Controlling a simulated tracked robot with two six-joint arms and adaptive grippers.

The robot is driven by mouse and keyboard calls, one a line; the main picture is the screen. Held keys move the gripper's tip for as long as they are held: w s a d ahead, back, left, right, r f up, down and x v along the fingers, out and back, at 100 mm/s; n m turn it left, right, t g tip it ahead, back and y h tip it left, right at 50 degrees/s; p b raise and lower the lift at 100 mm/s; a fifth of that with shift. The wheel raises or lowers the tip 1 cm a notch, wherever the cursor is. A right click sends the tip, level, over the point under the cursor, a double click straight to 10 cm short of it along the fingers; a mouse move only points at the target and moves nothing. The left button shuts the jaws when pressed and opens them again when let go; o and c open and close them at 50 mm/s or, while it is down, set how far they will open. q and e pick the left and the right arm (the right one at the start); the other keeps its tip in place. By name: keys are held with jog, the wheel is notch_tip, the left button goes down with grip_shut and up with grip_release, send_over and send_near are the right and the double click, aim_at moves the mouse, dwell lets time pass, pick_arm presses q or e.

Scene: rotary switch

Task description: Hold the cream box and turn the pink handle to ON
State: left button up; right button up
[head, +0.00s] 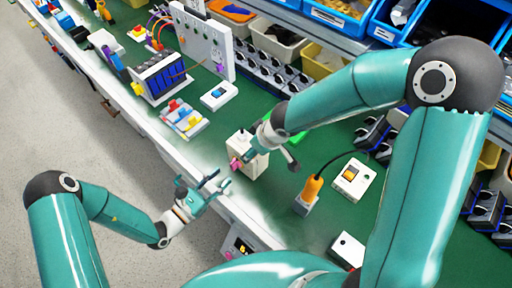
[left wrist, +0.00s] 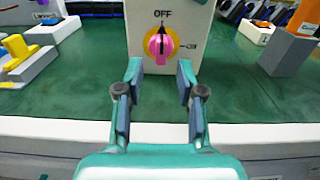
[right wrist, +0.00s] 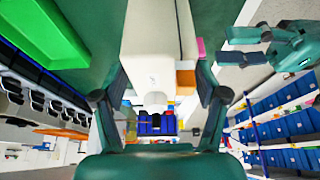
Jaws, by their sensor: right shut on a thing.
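The cream box (head: 252,163) stands upright near the bench's front edge. Its front face in the left wrist view (left wrist: 202,30) has a round yellow dial with OFF at the top and ON at the right. The pink handle (left wrist: 161,47) sits on this dial, its dark mark pointing up at OFF; it also shows in the head view (head: 236,164). My right gripper (head: 262,146) is shut on the cream box, with a finger on each side in the right wrist view (right wrist: 158,95). My left gripper (left wrist: 160,80) is open and empty, in front of and below the handle, apart from it.
Colored switches (head: 182,119) on a white base lie to the left. Blue bins line the back. Space before the bench edge is free.

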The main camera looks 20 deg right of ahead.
aim_at(231, 167)
pick_arm(q)
jog(key=shift+x, duration=1.7)
grip_shut()
